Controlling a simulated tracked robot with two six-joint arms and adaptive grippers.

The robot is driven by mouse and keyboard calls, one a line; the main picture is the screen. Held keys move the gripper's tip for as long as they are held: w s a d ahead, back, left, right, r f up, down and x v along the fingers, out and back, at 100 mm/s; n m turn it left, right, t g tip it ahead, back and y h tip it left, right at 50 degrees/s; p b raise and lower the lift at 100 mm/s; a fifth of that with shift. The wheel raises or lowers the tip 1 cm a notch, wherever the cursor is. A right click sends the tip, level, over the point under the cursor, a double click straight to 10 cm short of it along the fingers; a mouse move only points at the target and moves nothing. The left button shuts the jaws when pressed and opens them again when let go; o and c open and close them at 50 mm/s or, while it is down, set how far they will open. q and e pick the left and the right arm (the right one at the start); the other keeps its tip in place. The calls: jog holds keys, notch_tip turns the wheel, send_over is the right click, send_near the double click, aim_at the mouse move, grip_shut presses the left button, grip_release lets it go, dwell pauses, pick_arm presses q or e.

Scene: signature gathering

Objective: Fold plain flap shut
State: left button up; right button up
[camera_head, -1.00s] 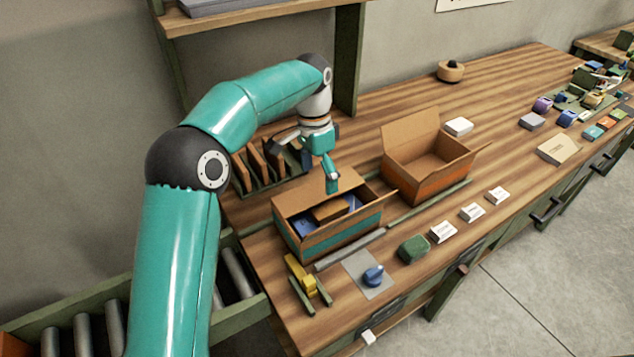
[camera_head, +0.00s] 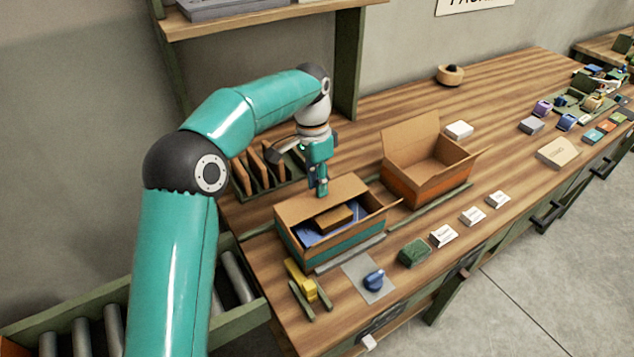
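A cardboard box with a teal band (camera_head: 345,245) stands open near the front of the bench. It holds a brown item (camera_head: 334,218) and something blue (camera_head: 315,233). A plain brown flap (camera_head: 345,187) stands along its back side, and another narrow flap (camera_head: 381,203) sticks out at its right end. My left gripper (camera_head: 321,190) points down at the back of this box, beside the plain flap. Its fingers look together, with nothing between them. Whether it touches the flap is hard to tell. My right gripper is out of view.
An open box with an orange band (camera_head: 430,187) stands close on the right, its back flap raised. A slotted rack (camera_head: 262,170) is behind left. A yellow item (camera_head: 300,280), a blue-knobbed item (camera_head: 374,280) and a green block (camera_head: 413,253) lie in front.

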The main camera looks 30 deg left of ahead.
pick_arm(q)
jog(key=shift+s+d+f, duration=0.25)
jog(key=shift+d+f, duration=0.15)
grip_shut()
jog(key=shift+s+d+f+y+b, duration=0.15)
jog(key=shift+d+f+y+b, duration=0.1)
jog(key=shift+y+b, duration=0.5)
jog(key=shift+r, duration=0.1)
jog(key=o, duration=1.1)
grip_release()
jog(key=shift+r+t, duration=0.1)
jog(key=shift+t, duration=0.2)
jog(key=o, duration=0.6)
jog(key=shift+a+r, duration=0.1)
jog(key=shift+a, duration=0.05)
jog(key=shift+o, duration=0.2)
jog(key=shift+w+r, duration=0.15)
jog(key=shift+w, duration=0.05)
notch_tip(320, 180, up, 12)
jog(key=shift+f, duration=0.2)
